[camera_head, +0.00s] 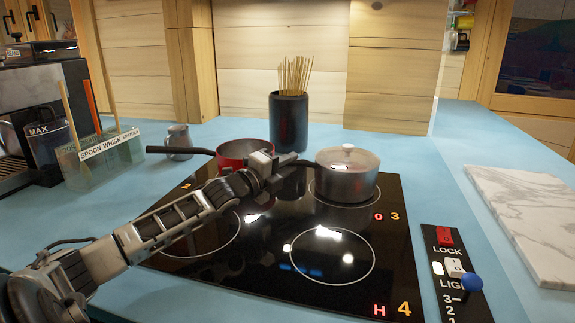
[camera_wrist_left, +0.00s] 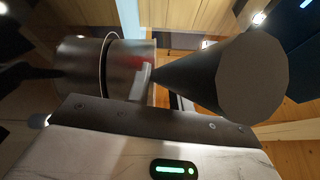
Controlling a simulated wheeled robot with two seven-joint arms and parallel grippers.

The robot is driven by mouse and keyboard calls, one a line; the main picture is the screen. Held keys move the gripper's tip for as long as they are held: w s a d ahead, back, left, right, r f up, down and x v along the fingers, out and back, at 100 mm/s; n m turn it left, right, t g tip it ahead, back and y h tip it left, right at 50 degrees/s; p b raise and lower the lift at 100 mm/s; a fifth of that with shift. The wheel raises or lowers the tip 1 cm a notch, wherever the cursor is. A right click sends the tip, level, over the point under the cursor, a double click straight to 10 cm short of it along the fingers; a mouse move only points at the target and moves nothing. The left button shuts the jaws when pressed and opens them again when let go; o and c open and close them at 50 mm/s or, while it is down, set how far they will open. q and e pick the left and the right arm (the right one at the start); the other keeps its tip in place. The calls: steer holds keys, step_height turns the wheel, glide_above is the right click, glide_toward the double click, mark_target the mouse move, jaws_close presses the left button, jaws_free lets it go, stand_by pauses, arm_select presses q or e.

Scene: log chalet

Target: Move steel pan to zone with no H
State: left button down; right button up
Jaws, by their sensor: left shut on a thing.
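The steel pan (camera_head: 347,180), with a glass lid and round knob, is over the back right ring of the black hob (camera_head: 385,250), marked 0 and 3. I cannot tell whether it is slightly raised. My left gripper (camera_head: 287,165) is shut on its dark handle, left of the pan body. In the left wrist view the steel pan (camera_wrist_left: 132,62) is at the left and its dark handle (camera_wrist_left: 250,80) points towards the camera. The front right ring (camera_head: 332,256) is empty, with a red H beside the 4. My right gripper is out of view.
A red pan (camera_head: 234,153) stands on the back left, by the 2. My left arm crosses the front left ring, whose label is hidden. A dark skewer pot (camera_head: 289,122) stands behind the hob. A control panel (camera_head: 453,265) and marble board (camera_head: 530,215) lie right.

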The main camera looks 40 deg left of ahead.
arm_select(q)
steer(key=c, duration=1.2)
jaws_free()
steer(key=shift+r, duration=0.65)
steer(key=shift+o, duration=0.2)
step_height(320, 180, down, 2)
steer(key=shift+s, duration=0.1)
steer(key=s, duration=1)
steer(key=s+p, duration=0.1)
steer(key=s, duration=0.4)
steer(key=shift+s+a+r, duration=0.3)
steer(key=shift+s+a, duration=0.05)
steer(key=shift+s, duration=0.05)
